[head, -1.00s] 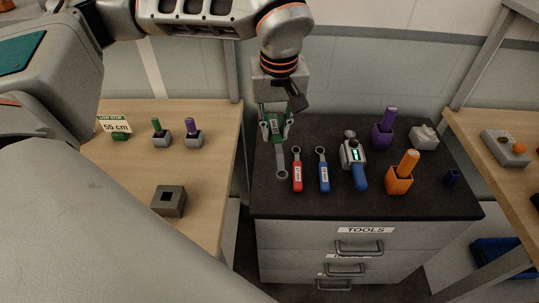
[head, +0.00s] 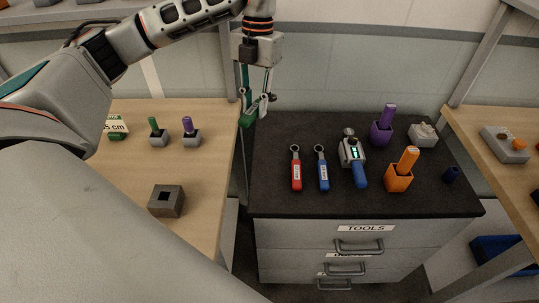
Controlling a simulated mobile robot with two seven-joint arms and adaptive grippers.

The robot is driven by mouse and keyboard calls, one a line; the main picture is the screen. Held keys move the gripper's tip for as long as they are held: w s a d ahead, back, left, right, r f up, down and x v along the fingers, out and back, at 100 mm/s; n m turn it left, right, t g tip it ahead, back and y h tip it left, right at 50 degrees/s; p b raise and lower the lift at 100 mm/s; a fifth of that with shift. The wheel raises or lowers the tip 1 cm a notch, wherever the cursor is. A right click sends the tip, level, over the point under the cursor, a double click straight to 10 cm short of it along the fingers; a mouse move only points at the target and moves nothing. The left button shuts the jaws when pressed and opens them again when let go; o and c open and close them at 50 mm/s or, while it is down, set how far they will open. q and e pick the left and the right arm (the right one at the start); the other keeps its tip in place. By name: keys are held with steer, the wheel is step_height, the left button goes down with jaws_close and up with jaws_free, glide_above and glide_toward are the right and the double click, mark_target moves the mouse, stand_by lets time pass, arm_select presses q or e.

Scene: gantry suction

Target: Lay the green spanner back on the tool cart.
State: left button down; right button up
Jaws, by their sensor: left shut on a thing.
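The green spanner (head: 248,119) is in my left gripper (head: 259,104), its green handle showing below the fingers. The gripper is shut on it and holds it in the air, tilted, at the back left corner of the tool cart, by the gap beside the wooden bench. Most of the spanner is hidden by the fingers, and its grey ring end is hard to make out. The tool cart (head: 275,190) has a dark top. A red spanner (head: 297,177) and a blue spanner (head: 323,177) lie on it, with bare top to their left. My right gripper is not in view.
A wooden bench (head: 125,180) is on the left, another (head: 485,135) on the right.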

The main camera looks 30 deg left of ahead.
arm_select(q)
step_height(320, 180, down, 20)
steer(key=shift+r, duration=0.1)
stand_by(0.5)
steer(key=shift+f, duration=0.2)
steer(key=c, duration=1.8)
jaws_free()
steer(key=shift+c, duration=0.2)
step_height(320, 180, up, 12)
steer(key=w, duration=0.1)
steer(key=shift+w+a+b, duration=0.15)
steer(key=shift+w+b, duration=0.15)
steer(key=shift+r, duration=0.1)
